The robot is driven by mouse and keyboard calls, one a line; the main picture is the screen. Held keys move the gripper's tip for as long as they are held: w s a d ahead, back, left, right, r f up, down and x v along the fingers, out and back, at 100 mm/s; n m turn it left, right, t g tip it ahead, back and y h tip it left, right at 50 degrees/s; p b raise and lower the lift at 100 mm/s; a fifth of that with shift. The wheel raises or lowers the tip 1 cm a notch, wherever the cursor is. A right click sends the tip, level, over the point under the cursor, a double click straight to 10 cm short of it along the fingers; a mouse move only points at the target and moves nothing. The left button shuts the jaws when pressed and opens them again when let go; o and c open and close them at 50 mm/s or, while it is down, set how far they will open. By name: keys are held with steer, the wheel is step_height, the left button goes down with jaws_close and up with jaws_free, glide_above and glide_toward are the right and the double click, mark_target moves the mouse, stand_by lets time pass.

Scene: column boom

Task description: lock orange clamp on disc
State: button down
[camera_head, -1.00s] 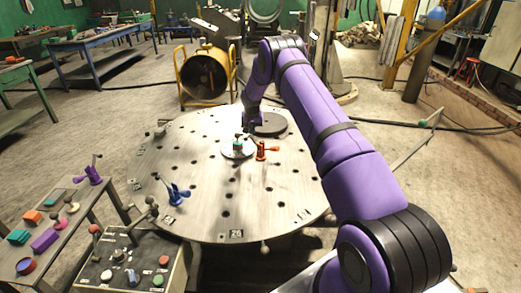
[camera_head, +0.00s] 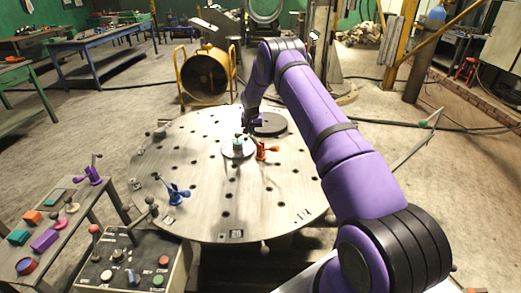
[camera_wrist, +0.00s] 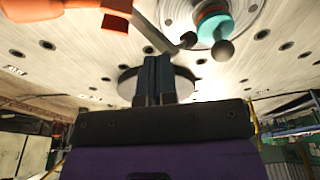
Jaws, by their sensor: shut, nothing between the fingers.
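The orange clamp (camera_head: 265,151) stands on the round perforated table, just right of the pale disc (camera_head: 229,154). In the wrist view the orange clamp (camera_wrist: 42,9) is at the top left, cut by the edge. The disc (camera_wrist: 176,12) shows at the top there, with a teal part (camera_wrist: 215,25) and dark ball knobs on it. In the head view the teal part (camera_head: 238,142) sits on the disc. My gripper (camera_wrist: 157,62) is shut and empty, apart from the clamp. In the head view my gripper (camera_head: 248,127) is small and dark, just behind the disc.
A flat dark round plate (camera_head: 272,124) lies on the table behind the clamp. A blue clamp (camera_head: 178,193) stands at the table's front left. A purple clamp (camera_head: 92,172) and small parts are on the left bench. A control box (camera_head: 135,262) stands in front.

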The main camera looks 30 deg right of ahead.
steer(key=shift+w+a+f, duration=0.1)
steer(key=shift+w+f, duration=0.1)
steer(key=shift+f, duration=0.9)
steer(key=shift+w+a+f, duration=0.1)
steer(key=shift+w+f, duration=0.05)
steer(key=shift+f, duration=0.9)
steer(key=shift+r, duration=0.15)
steer(key=shift+r, duration=3.4)
